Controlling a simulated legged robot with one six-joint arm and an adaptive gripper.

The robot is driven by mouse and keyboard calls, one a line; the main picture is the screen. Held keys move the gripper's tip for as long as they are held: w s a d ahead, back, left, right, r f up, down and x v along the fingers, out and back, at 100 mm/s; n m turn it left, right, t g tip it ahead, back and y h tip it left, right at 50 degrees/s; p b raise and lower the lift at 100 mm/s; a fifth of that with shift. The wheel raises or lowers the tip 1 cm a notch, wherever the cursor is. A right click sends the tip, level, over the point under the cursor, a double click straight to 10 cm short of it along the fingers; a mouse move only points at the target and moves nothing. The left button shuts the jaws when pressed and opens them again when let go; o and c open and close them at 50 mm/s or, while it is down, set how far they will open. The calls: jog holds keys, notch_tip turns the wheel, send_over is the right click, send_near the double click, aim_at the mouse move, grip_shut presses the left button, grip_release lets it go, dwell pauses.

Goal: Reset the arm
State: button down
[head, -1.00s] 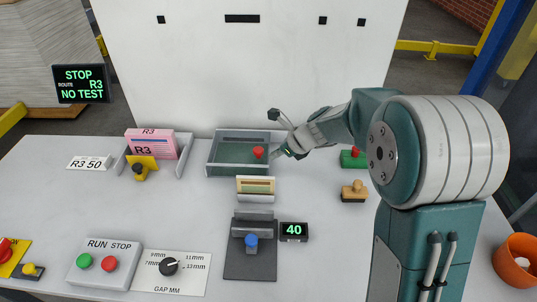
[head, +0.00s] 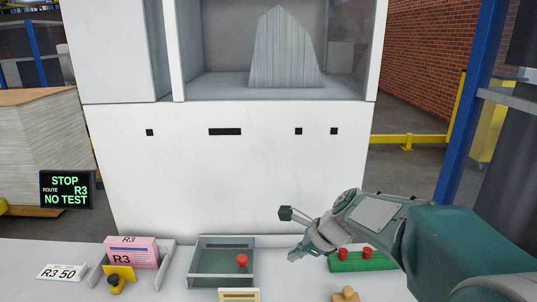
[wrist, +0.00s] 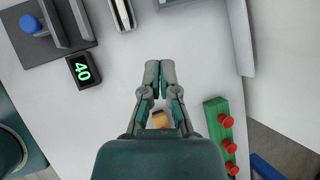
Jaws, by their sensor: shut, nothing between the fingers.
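My gripper (wrist: 160,66) is shut and empty in the wrist view, held above the white table (wrist: 120,115). Its fingertips touch each other. In the head view my gripper (head: 294,256) is at the end of the arm, which reaches in from the right. It appears just right of the grey tray (head: 204,245), which holds a red-knobbed piece (head: 241,261).
A wooden-handled stamp (head: 346,294) is near. A pink stack (head: 132,252) stands in a holder at left. A white machine (head: 235,180) rises behind.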

jog(key=s+d+r+n+t+h, duration=0.1)
jog(key=s+d+n+h, duration=0.2)
jog(key=s+n, duration=0.7)
jog(key=s+d+r+n+t+h, duration=0.1)
jog(key=s+d+n, duration=0.4)
jog(key=s+n, duration=0.5)
jog(key=s+r+h, duration=0.1)
jog(key=s+h, duration=0.1)
jog(key=s, duration=0.1)
jog(key=shift+d, duration=0.3)
